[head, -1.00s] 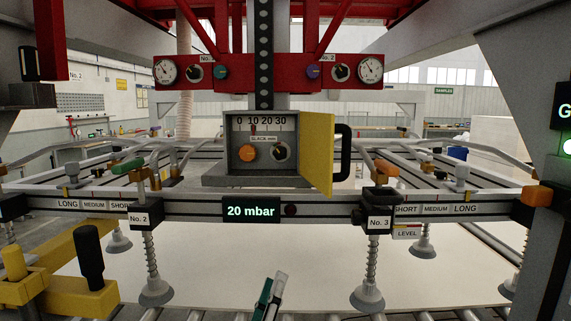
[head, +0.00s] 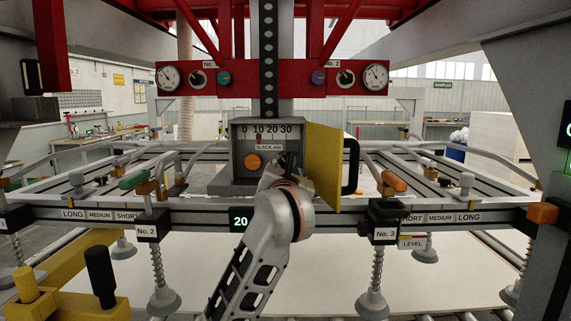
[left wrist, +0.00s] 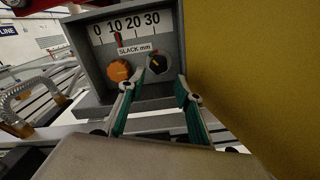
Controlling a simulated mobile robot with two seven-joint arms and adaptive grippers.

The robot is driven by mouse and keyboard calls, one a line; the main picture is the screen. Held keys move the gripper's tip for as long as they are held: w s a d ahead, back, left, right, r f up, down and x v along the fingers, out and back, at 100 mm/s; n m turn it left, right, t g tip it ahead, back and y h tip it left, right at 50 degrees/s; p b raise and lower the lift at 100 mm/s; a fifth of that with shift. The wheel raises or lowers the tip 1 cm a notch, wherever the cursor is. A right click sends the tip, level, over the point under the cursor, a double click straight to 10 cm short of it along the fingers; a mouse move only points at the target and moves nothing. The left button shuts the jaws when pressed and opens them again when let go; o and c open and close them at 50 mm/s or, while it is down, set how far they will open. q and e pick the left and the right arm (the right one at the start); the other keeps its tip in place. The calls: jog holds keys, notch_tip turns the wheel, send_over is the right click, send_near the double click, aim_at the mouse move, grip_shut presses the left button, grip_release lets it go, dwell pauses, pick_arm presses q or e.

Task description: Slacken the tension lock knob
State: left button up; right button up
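In the left wrist view the orange knob (left wrist: 119,70) is left of the black knob (left wrist: 159,64); I cannot read which is the tension lock. A red pointer (left wrist: 118,40) stands near 10. My left gripper (left wrist: 161,82) is open, its fingertips apart on either side of the black knob in the picture; contact cannot be told. In the head view my arm largely hides that knob. My right gripper is not in view.
The box's yellow door (head: 322,165) stands open close on the right, with a black handle (head: 351,166). The gantry's front rail (head: 330,220), with suction cups beneath, runs below the box. A red gauge panel (head: 300,84) is above it.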

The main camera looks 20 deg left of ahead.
aim_at(285, 165)
pick_arm(q)
jog(key=p+x, duration=0.1)
jog(key=x, duration=0.5)
jog(key=shift+w+a+f, duration=0.1)
jog(key=shift+w+a, duration=0.1)
jog(key=shift+w, duration=0.1)
jog(key=c, duration=0.8)
